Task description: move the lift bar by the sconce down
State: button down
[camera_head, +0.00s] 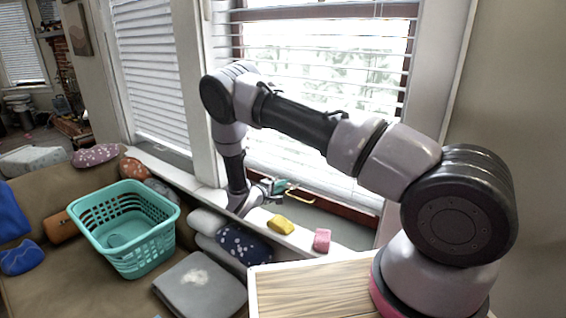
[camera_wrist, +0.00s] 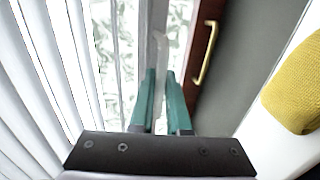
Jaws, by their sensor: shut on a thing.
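A pale, narrow bar (camera_wrist: 160,50), which I take to be the lift bar at the blind's lower edge, runs between my gripper's teal fingers (camera_wrist: 162,88) in the wrist view. My gripper (camera_head: 273,187) is shut on it, low in front of the right window in the head view. The white-slatted blind (camera_head: 320,178) hangs over that window; its slats (camera_wrist: 45,70) fill the wrist view's left side. A brass handle (camera_wrist: 207,50) on the dark red sash sits just right of the fingers, apart from them. I see no sconce.
A yellow item (camera_head: 281,225) and a pink one (camera_head: 322,240) lie on the white ledge under the window. A teal basket (camera_head: 130,235) and several cushions are to the left on the brown seat. A wooden top (camera_head: 310,288) is at the front.

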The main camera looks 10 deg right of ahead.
notch_tip(320, 180, down, 10)
jog(key=shift+a+r, duration=0.1)
jog(key=shift+r, duration=0.05)
dwell(0.3)
jog(key=c, duration=0.9)
grip_release()
jog(key=v, duration=1)
jog(key=shift+s+a+r, duration=0.1)
jog(key=shift+s+a, duration=0.15)
jog(key=shift+a, duration=0.05)
